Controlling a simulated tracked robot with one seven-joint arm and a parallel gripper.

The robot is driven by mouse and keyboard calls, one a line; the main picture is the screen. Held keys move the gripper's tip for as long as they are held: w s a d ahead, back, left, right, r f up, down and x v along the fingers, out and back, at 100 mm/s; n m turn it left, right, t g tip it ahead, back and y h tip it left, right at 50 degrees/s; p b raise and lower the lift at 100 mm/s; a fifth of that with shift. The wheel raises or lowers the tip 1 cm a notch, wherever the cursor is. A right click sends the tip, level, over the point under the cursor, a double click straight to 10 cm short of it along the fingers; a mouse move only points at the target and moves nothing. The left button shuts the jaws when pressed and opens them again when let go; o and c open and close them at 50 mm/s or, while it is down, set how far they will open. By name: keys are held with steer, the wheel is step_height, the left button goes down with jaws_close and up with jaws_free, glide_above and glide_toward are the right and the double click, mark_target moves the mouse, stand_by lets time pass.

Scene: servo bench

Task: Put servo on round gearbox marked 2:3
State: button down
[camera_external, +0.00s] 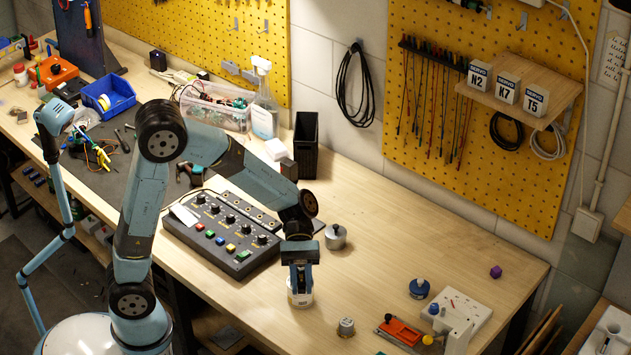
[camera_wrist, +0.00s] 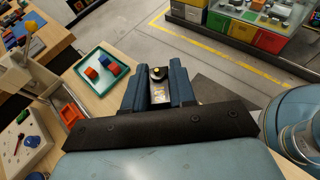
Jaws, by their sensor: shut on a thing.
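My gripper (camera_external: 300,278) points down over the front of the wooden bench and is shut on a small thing. In the wrist view my gripper (camera_wrist: 158,84) has this thing between its blue fingers; it looks like the servo (camera_wrist: 158,74), with a dark round top and a pale marked face below. A pale round body (camera_external: 300,298) shows right under the fingertips; I cannot tell whether it is part of the held thing or a gearbox under it. A silver round piece with a knob (camera_external: 335,237) stands behind, and a smaller silver one (camera_external: 346,327) in front right. I cannot read any ratio marks.
A control box with knobs (camera_external: 222,232) lies left of my gripper.

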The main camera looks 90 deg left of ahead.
steer(key=w+f, duration=0.3)
steer(key=w, duration=0.4)
glide_above(347, 323)
steer(key=s, duration=0.1)
step_height(347, 323, down, 4)
steer(key=shift+s+f, duration=0.15)
steer(key=shift+f, duration=0.05)
steer(key=shift+w+f, duration=0.65)
steer(key=shift+f, duration=1.6)
steer(key=shift+f, duration=0.1)
steer(key=c, duration=0.9)
jaws_free()
